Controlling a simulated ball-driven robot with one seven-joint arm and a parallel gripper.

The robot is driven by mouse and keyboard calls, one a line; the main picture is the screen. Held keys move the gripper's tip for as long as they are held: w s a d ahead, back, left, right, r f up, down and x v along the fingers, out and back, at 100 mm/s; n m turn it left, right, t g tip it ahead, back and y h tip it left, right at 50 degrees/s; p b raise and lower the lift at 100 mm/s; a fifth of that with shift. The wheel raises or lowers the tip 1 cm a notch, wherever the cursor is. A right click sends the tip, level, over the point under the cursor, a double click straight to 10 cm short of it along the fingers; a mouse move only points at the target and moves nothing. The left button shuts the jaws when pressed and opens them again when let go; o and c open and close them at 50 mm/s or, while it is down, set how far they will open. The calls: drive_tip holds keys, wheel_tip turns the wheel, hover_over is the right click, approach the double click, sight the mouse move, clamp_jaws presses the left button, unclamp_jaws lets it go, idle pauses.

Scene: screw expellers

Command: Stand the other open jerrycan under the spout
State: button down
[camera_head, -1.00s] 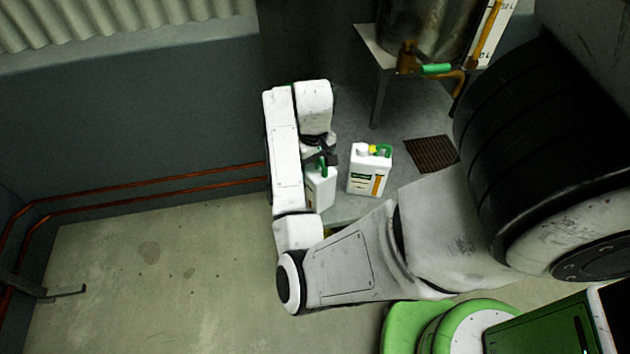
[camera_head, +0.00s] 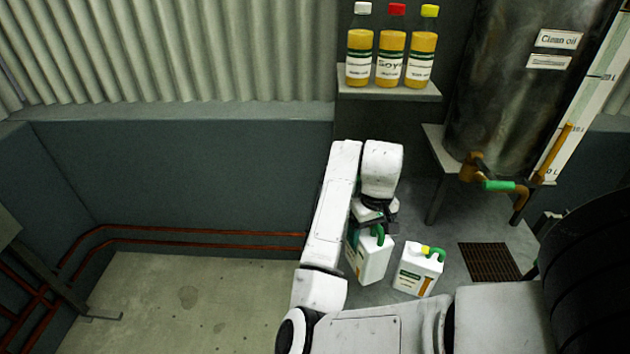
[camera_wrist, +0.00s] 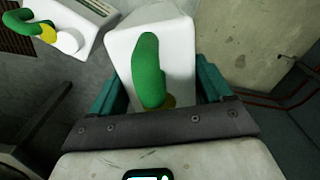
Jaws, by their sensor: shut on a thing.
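My gripper (camera_head: 380,222) is shut on a white jerrycan (camera_head: 371,262) with a green handle. In the wrist view my teal-edged fingers (camera_wrist: 163,85) lie on both sides of this jerrycan (camera_wrist: 180,32); its mouth is mostly hidden. A second white jerrycan (camera_head: 417,271) with a green handle and a yellow cap stands upright just right of it. This one also shows at the top left of the wrist view (camera_wrist: 85,20). The brass spout (camera_head: 521,198) with a green lever (camera_head: 498,185) sticks out of the steel tank (camera_head: 500,95), up and right of both jerrycans.
A dark floor grate (camera_head: 490,262) lies below the spout. The tank stands on a grey stand (camera_head: 437,185). Several oil bottles (camera_head: 390,50) stand on a wall shelf (camera_head: 390,93). Copper pipes (camera_head: 200,232) run along the left wall. A large dark drum (camera_head: 590,270) is at the right.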

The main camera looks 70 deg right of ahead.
wheel_tip(320, 180, up, 6)
drive_tip(key=p, duration=0.6)
drive_tip(key=shift+r, duration=0.25)
drive_tip(key=shift+w+r, duration=0.1)
drive_tip(key=shift+r, duration=0.1)
wheel_tip(320, 180, up, 7)
drive_tip(key=w+a+f+n+b, duration=0.4)
drive_tip(key=w+a+f+n, duration=0.1)
drive_tip(key=w+a+f, duration=0.95)
drive_tip(key=w+a+f+n+b, duration=0.1)
drive_tip(key=w+a+f+n, duration=0.1)
drive_tip(key=a+f, duration=0.3)
drive_tip(key=w+a+f+n+b, duration=0.1)
drive_tip(key=w+a+f, duration=0.2)
drive_tip(key=a, duration=1)
wheel_tip(320, 180, down, 3)
drive_tip(key=shift+w+a+r+n, duration=0.1)
drive_tip(key=shift+w+a+n, duration=0.25)
drive_tip(key=shift+n, duration=0.05)
drive_tip(key=shift+a, duration=0.2)
drive_tip(key=shift+d, duration=0.2)
